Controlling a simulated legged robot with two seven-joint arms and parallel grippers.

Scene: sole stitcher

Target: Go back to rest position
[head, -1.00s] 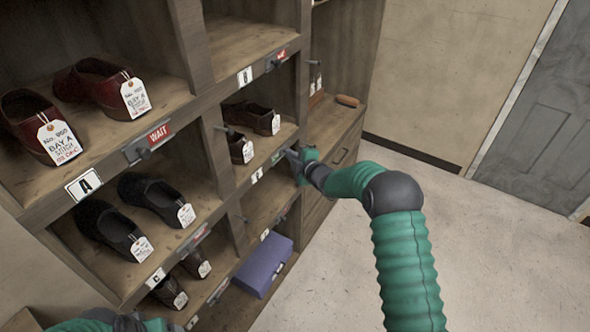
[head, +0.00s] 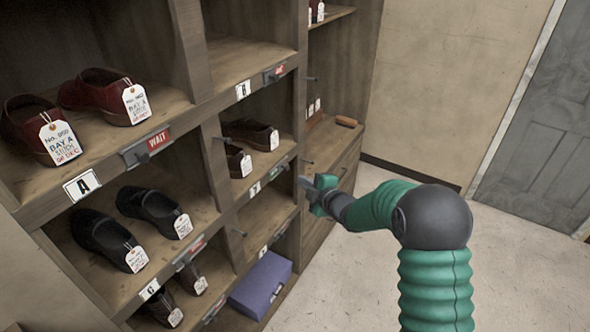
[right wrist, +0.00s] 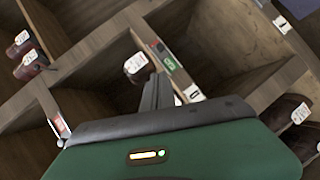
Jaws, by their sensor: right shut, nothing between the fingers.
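My right gripper (head: 306,184) is in front of the shelf unit (head: 203,95), apart from it, near the edge of the middle bays. Its fingers are shut with nothing between them. In the right wrist view the shut fingers (right wrist: 157,92) point toward a shelf edge with a green label (right wrist: 169,65) and a tagged shoe (right wrist: 137,66) behind. My right arm (head: 385,203), green and dark grey, comes in from the lower right. My left gripper does not show in either view now.
Red shoes (head: 104,95) with tags stand in bay A, black shoes (head: 152,208) below, and brown shoes (head: 251,133) in a middle bay. Small levers and a red WAIT sign (head: 158,140) sit on shelf edges. A purple box (head: 261,285) lies low. The floor (head: 530,262) at right is clear.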

